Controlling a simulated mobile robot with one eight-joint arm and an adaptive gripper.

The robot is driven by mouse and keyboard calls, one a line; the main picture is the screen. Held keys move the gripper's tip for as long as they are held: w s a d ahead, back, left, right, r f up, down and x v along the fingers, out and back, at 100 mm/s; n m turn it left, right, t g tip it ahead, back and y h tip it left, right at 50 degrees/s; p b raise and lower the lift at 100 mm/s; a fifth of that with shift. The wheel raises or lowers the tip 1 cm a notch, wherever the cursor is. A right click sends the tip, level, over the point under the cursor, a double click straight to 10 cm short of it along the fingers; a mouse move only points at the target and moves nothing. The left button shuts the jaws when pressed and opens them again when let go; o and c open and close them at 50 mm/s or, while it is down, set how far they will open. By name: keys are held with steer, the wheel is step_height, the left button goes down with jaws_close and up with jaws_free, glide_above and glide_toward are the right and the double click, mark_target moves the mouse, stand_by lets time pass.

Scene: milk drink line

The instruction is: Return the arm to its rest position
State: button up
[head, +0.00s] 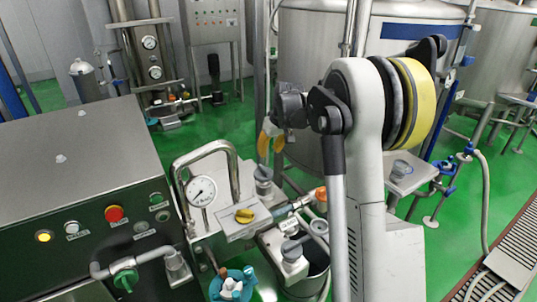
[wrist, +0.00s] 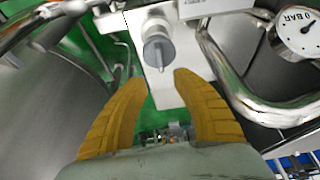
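My arm (head: 365,150) rises at the right of centre in the head view, a white link with a yellow band at its top, and bends over toward the left. My gripper (head: 270,148) hangs from its end, with orange fingers pointing down above the machine block. In the wrist view my gripper (wrist: 160,80) is open, with the two ridged fingers apart and nothing between them. A grey knob (wrist: 157,52) on a white block shows just beyond the fingertips, apart from them.
A control box (head: 75,165) with buttons stands at the left. A curved pipe handle (head: 205,150) and a pressure gauge (head: 201,191) are close to the gripper. A large steel tank (head: 305,90) stands behind.

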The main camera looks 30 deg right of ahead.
steer(key=shift+a, duration=0.1)
stand_by(0.3)
steer(key=s+a+r+t, duration=0.1)
steer(key=s+a+r, duration=0.9)
steer(key=s+a, duration=0.4)
steer(key=s+a+f+t, duration=0.1)
steer(key=s+a, duration=0.3)
steer(key=s, duration=0.6)
steer(key=s+a+f, duration=0.3)
steer(key=s, duration=0.7)
steer(key=shift+s+a+f+m+t, duration=0.2)
steer(key=shift+a+f+m+t, duration=0.1)
steer(key=shift+a+f+t, duration=0.1)
